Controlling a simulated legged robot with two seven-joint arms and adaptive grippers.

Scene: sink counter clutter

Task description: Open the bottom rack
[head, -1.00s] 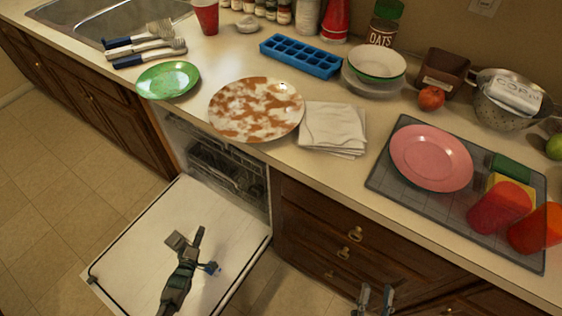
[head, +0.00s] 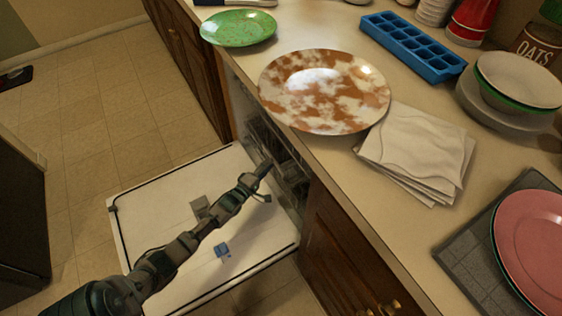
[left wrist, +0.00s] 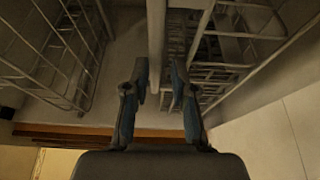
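The dishwasher stands under the counter with its white door (head: 160,210) folded down. The dark wire bottom rack (head: 290,172) shows in the opening, partly hidden by the counter and side wall. My left gripper (head: 265,184) reaches over the door to the opening, close to the rack. In the left wrist view, its two fingers (left wrist: 159,68) are apart, with a pale bar beyond the gap. Wire racks show at the left and upper right there; I cannot tell which is the bottom one. No contact with a rack is clear. My right gripper is out of view.
A brown-and-white plate (head: 325,90), a green plate (head: 238,28) and folded napkins (head: 415,150) lie on the counter above. Wooden drawers (head: 345,255) stand right of the dishwasher. The tiled floor (head: 95,130) left of the door is clear.

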